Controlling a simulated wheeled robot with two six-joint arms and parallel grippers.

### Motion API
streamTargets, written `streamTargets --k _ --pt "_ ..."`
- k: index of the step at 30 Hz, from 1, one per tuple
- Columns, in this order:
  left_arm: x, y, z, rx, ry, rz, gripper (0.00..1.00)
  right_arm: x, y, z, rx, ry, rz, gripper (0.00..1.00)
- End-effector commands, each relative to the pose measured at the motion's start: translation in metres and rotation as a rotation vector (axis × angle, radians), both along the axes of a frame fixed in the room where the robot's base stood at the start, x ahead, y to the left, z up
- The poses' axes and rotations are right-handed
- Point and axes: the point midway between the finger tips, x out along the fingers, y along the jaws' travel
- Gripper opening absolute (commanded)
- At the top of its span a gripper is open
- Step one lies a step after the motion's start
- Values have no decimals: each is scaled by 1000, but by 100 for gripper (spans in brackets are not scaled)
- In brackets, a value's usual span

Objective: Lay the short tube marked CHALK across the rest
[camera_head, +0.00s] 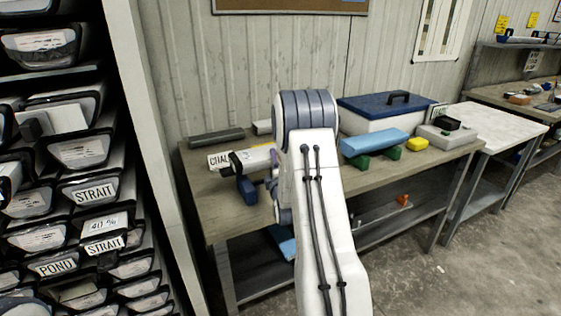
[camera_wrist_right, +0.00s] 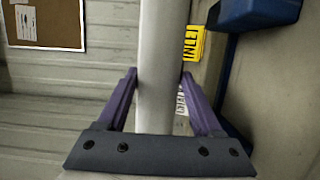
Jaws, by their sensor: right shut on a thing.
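The short pale tube marked with letters reading CHAL (camera_head: 255,156) is above the left part of the bench, its label end to the left and its right end hidden behind my right arm. My right gripper (camera_head: 271,170) is mostly hidden by that arm. In the right wrist view, my right gripper (camera_wrist_right: 160,90) is shut on a pale tube (camera_wrist_right: 157,70) that runs between its purple fingers. A blue stand with a dark top (camera_head: 247,190) is just below the tube; I cannot tell whether they touch. My left gripper is not in view.
A dark grey tube (camera_head: 216,137) lies at the bench's back left. To the right, a blue tube (camera_head: 374,142) lies across green supports, near a yellow block (camera_head: 417,144) and a blue-lidded box (camera_head: 385,108).

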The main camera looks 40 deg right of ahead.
Motion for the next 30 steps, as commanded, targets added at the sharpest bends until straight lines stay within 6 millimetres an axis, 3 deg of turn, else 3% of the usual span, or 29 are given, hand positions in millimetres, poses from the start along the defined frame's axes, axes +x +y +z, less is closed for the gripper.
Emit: streamTargets --k 2,11,26,27,29,30 --pt "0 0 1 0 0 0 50 2 0 1 -6 -9 0 0" --pt "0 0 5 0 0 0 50 2 0 -34 -4 -10 0 0" --pt "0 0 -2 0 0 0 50 2 0 -41 -5 -12 1 0" --pt "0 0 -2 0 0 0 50 1 1 -45 0 -1 0 71" --pt "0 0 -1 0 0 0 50 1 1 -44 0 -1 0 94" --pt "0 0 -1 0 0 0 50 1 1 -44 0 -1 1 97"
